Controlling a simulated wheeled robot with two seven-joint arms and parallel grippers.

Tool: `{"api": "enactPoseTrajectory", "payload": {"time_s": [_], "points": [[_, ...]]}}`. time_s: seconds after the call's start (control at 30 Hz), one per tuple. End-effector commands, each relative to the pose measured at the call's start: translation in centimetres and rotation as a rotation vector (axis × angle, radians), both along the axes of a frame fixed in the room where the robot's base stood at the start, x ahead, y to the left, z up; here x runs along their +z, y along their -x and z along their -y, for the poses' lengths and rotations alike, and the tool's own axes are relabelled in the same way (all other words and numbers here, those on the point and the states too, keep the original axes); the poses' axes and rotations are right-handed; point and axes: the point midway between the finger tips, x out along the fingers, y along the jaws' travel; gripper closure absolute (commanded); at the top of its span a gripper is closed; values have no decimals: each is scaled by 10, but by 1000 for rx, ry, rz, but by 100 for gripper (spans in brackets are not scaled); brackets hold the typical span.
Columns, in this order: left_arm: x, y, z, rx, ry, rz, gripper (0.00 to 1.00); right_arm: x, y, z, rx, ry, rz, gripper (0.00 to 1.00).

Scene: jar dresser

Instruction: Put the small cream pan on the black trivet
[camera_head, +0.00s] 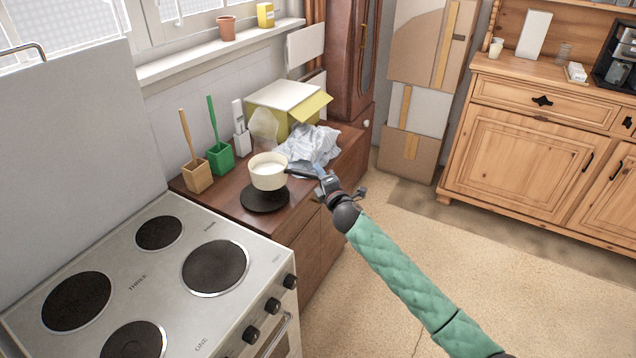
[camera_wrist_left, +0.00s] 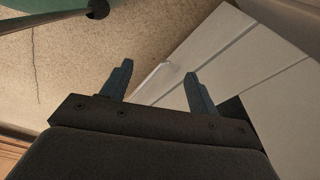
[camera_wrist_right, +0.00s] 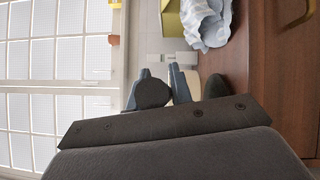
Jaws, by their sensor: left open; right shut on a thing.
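The small cream pan (camera_head: 268,175) is upright, with a whitish inside and a dark handle (camera_head: 301,174) pointing right. My right gripper (camera_head: 326,184) is shut on that handle. In the right wrist view the dark handle end (camera_wrist_right: 152,92) sits between the fingers, and a sliver of cream pan (camera_wrist_right: 192,84) shows behind. The round black trivet (camera_head: 265,200) lies on the brown dresser, partly hidden by the pan. The pan appears to be held a little above the trivet's far part. My left gripper (camera_wrist_left: 158,82) is open and empty, seen only in its wrist view.
A crumpled pale cloth (camera_head: 312,145) lies behind the handle. A yellow-green box (camera_head: 284,101), a wooden holder (camera_head: 197,176) and a green holder (camera_head: 220,158) stand on the dresser (camera_head: 306,205). The stove (camera_head: 170,275) adjoins it in front. Open floor lies right.

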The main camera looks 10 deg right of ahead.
Motion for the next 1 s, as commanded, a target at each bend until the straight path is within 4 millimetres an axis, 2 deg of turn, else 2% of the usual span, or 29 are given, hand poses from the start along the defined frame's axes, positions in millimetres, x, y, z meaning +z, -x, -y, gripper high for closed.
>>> {"api": "enactPoseTrajectory", "payload": {"time_s": [0.23,0.53,0.97,1.0], "points": [[-7,4,-3,-1,-2,5,40,-8,-6,-6,-1,-2,0,100],[-27,13,-12,-7,-10,20,40,-40,-5,-6,-1,-2,0,100],[-29,13,-12,-7,-10,20,40,-46,-5,-5,0,-1,1,100],[-27,12,-12,-7,-8,21,40,-47,-5,-5,0,0,-1,73]]}}
